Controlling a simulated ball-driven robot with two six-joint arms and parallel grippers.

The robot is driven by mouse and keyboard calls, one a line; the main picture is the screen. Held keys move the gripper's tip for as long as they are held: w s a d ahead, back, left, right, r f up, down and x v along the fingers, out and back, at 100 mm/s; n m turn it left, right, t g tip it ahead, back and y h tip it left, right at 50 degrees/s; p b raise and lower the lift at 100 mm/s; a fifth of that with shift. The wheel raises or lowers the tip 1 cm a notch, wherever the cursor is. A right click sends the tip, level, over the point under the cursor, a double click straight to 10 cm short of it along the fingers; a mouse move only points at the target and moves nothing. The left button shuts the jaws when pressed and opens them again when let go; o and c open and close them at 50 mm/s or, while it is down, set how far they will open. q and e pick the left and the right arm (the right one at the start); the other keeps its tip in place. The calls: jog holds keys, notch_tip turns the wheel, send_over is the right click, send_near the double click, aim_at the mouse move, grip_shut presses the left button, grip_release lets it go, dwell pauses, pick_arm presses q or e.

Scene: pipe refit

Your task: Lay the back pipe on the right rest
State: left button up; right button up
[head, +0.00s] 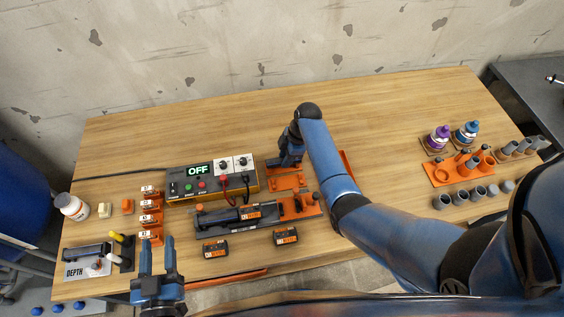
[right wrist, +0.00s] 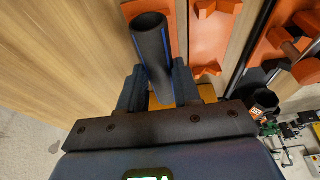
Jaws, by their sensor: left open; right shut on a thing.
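My right gripper (right wrist: 160,95) is shut on a dark grey pipe with a blue stripe (right wrist: 152,48). I cannot tell which is the right rest. My left gripper (head: 158,248) is open and empty at the table's front left.
A control box reading OFF (head: 212,180) stands left of the right gripper. A long dark fixture with orange ends (head: 215,217) lies in front. Orange clips (head: 150,205) stand at left. Bottles (head: 439,138) and grey cups (head: 461,197) stand at right. The back of the table is clear.

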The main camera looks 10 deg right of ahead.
jog(key=shift+r+p, duration=2.3)
jog(key=shift+r, duration=0.4)
jog(key=shift+r, duration=0.1)
jog(key=shift+r+p, duration=0.9)
jog(key=shift+r, duration=0.05)
